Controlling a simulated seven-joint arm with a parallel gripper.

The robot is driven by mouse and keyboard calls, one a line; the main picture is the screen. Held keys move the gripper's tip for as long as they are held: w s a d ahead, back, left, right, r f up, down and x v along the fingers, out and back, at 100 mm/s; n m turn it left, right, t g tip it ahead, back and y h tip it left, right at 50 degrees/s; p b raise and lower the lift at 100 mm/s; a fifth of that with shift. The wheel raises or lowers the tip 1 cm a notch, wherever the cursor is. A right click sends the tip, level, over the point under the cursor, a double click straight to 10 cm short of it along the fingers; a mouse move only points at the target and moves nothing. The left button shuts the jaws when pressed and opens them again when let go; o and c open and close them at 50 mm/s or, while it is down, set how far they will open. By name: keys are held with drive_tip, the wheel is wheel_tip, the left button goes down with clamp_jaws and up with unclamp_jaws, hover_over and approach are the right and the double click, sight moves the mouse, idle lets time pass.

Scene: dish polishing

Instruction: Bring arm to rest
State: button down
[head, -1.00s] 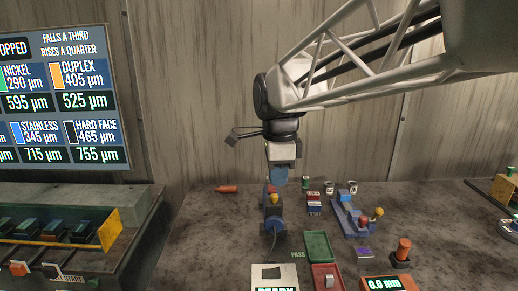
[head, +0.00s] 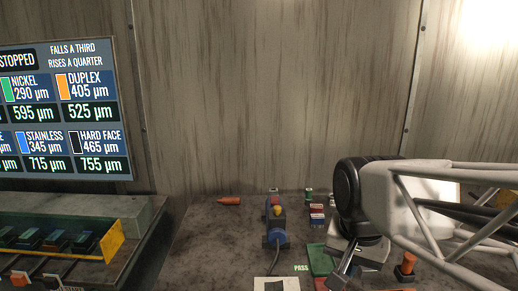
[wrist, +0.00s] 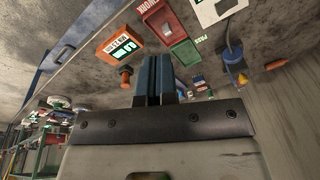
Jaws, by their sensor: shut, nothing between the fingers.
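My arm (head: 375,195) reaches in from the right edge of the head view, low over the right part of the bench. Its wrist hangs above the bench. My gripper (wrist: 160,78) shows in the wrist view as two blue fingers close together, shut with nothing between them. In the head view the gripper is at the bottom, partly cut off, and its fingertips are hard to make out. The fingers appear clear of the things on the bench.

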drive_tip(key=s+d+f+n, duration=0.2)
drive_tip(key=s+f+n, duration=0.2)
drive_tip(key=s, duration=0.1)
drive_tip(key=shift+s+d+n+t, duration=0.2)
drive_tip(key=shift+s+n+t, duration=0.1)
drive_tip(key=shift+s, duration=0.1)
drive_tip(key=c, duration=1.2)
unclamp_jaws()
drive_tip(key=shift+c, duration=0.2)
drive_tip(key=o, duration=0.4)
drive_tip(key=shift+w, duration=0.25)
drive_tip(key=shift+o, duration=0.2)
drive_tip(key=w+a+f+n+g+h, duration=0.1)
drive_tip(key=w+a+f+n+h, duration=0.1)
drive_tip(key=w+a+f+n, duration=0.4)
drive_tip(key=w+a+f+n+g+h, duration=0.1)
drive_tip(key=w+a+f+n, duration=0.5)
drive_tip(key=w+a+n, duration=0.6)
drive_tip(key=w+h, duration=0.1)
drive_tip(key=w, duration=0.3)
drive_tip(key=shift+a+g+h, duration=0.3)
drive_tip(key=shift+a, duration=0.05)
drive_tip(key=shift+r, duration=0.1)
